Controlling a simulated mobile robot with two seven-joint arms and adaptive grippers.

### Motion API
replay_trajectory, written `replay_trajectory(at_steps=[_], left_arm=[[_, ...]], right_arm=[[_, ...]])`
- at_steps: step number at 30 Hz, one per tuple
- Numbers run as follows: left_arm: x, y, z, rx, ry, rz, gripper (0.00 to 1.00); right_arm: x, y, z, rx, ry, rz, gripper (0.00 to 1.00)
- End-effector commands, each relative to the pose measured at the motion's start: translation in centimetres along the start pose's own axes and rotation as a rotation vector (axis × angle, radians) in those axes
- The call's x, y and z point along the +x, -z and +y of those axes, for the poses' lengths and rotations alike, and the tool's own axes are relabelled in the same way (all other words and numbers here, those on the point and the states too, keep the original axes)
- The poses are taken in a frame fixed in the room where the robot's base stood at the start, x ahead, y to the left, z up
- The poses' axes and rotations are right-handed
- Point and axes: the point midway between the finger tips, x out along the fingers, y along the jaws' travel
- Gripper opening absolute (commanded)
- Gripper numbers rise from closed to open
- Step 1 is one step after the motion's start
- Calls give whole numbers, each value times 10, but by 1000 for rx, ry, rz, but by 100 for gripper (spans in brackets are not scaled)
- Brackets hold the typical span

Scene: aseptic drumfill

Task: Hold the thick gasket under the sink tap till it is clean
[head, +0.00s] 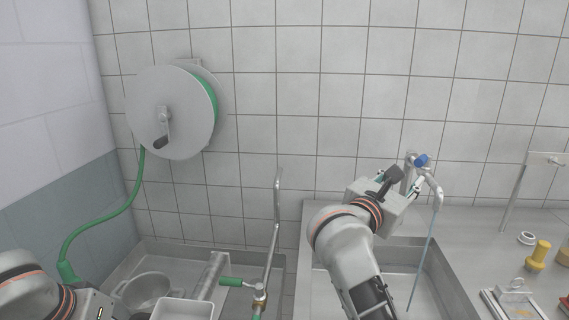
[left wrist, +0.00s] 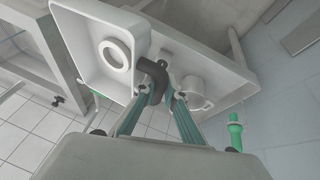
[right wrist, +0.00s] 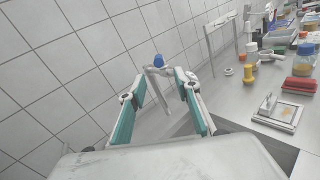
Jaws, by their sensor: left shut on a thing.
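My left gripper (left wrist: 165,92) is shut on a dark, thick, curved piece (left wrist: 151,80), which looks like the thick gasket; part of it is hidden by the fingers. In the left wrist view it is above a white tray. The left fingers are out of the head view. The sink tap (head: 432,185) with a blue handle (head: 421,160) stands behind the right sink. A thin bluish stream (head: 424,260) runs down from its spout. My right gripper (head: 402,182) is beside the tap. In the right wrist view (right wrist: 160,80) its fingers are apart and empty, with the blue handle (right wrist: 158,61) beyond them.
The left sink (head: 210,255) holds a pot (head: 147,289) and a white tray (head: 187,309). A white ring (left wrist: 115,55) lies in a tray. A green-handled valve (head: 238,282) and a hose reel (head: 170,112) are at left. A yellow item (head: 540,253) stands on the right counter.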

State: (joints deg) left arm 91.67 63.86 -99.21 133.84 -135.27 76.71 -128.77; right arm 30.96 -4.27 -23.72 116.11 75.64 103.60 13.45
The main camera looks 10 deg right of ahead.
Motion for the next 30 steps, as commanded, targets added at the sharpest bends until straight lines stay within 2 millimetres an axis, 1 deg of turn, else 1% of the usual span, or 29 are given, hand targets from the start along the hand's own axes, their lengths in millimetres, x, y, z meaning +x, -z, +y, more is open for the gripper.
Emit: replay_trajectory(at_steps=[4,8,11,18,21,25,30], left_arm=[[-1,0,0,0,0,1,0],[-3,1,1,0,0,2,0],[-5,2,1,1,0,4,0],[-10,5,2,1,0,7,0],[-11,5,2,2,0,8,0],[-12,6,3,2,0,8,0],[-13,6,3,2,0,8,0]], right_arm=[[2,3,3,14,-5,20,32],[14,3,3,15,-3,20,32],[30,2,3,13,-2,18,32],[78,3,2,12,-1,17,32],[94,4,2,13,-2,18,32],[109,5,3,13,-3,18,32],[119,6,3,14,-4,20,32]])
